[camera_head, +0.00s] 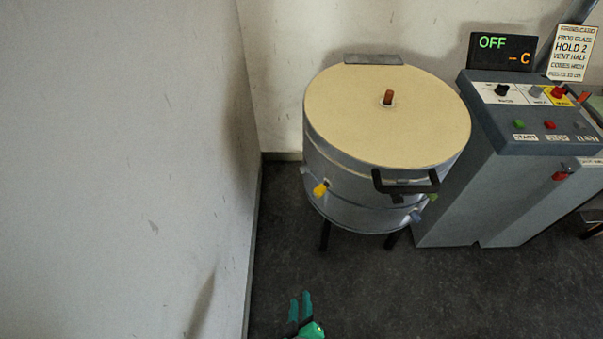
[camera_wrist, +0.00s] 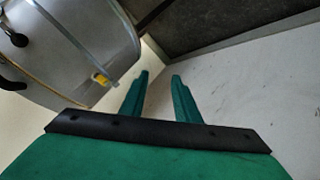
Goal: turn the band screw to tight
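A round grey kiln (camera_head: 345,185) with a cream lid (camera_head: 385,120) stands by the wall, a metal band around its body. A yellow knob (camera_head: 320,189) sticks out of its front left side; a blue-grey knob (camera_head: 415,216) sits lower right, under the lid handle. Neither is labelled, so I cannot tell for sure which is the band screw. In the wrist view the yellow piece (camera_wrist: 101,78) shows beside a metal strip (camera_wrist: 88,45). My gripper (camera_head: 301,297) is low in front of the kiln, apart from it. In the wrist view its green fingers (camera_wrist: 162,77) are parted and empty.
A white wall (camera_head: 150,150) runs close along the left. A black handle (camera_head: 405,185) juts from the kiln's front. A control box (camera_head: 535,120) with buttons stands to the right; its display (camera_head: 502,52) reads OFF. The dark floor (camera_head: 370,290) in front is clear.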

